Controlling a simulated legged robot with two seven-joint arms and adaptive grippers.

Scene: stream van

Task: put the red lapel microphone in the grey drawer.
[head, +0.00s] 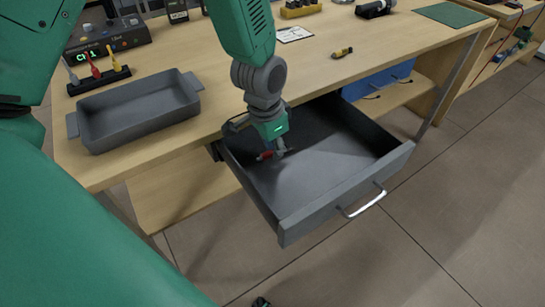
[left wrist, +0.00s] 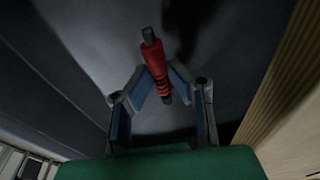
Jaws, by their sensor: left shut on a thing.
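The red lapel microphone (head: 265,155) is a small red cylinder with dark ends. My left gripper (head: 274,151) is shut on it and points down into the open grey drawer (head: 345,192). In the left wrist view, the microphone (left wrist: 157,68) sits tilted between the blue-padded fingertips of the gripper (left wrist: 160,86), with the drawer floor behind it. The drawer is pulled out from under the desk and looks otherwise empty. I cannot tell whether the microphone touches the drawer floor. My right gripper is not in view.
A grey tray (head: 134,131) stands on the wooden desk (head: 345,30) left of my arm. Behind it are a rack of coloured plugs (head: 98,80) and a device with a green display (head: 108,38). A yellow-black tool (head: 342,53) lies behind the drawer.

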